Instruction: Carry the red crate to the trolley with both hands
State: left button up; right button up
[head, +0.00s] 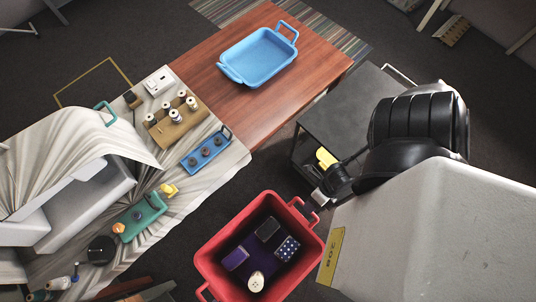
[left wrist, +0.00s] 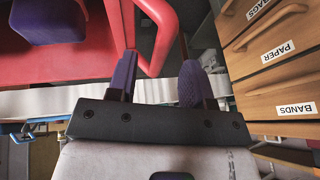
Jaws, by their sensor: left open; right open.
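The red crate (head: 215,249) is at the bottom centre of the head view, with a handle on its right side and another at its lower left. Inside lie dark boxes, a spotted box (head: 288,248) and a cream button-like piece (head: 256,281). My right gripper (head: 320,197) is open, close to the right handle; contact is unclear. The dark grey trolley (head: 352,100) stands behind, partly hidden by my right arm. In the left wrist view my left gripper (left wrist: 158,78) is open, with the crate's red handle (left wrist: 165,35) at its fingertips. The head view does not show that gripper.
A wooden table holds a blue tray (head: 262,58). The cloth-covered part carries a spool rack (head: 177,119), a small blue tray (head: 205,151) and a green tray (head: 140,215). Labelled wooden drawers (left wrist: 275,50) stand right in the left wrist view. A yellow item (head: 326,158) shows by the trolley.

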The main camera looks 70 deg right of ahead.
pick_arm(q)
jog(key=shift+x, duration=1.95)
pick_arm(e)
jog(key=shift+x, duration=1.95)
pick_arm(q)
jog(key=shift+c, duration=0.3)
pick_arm(e)
jog(key=shift+c, duration=0.3)
pick_arm(q)
grip_shut()
pick_arm(e)
grip_shut()
jog(key=shift+r, duration=0.1)
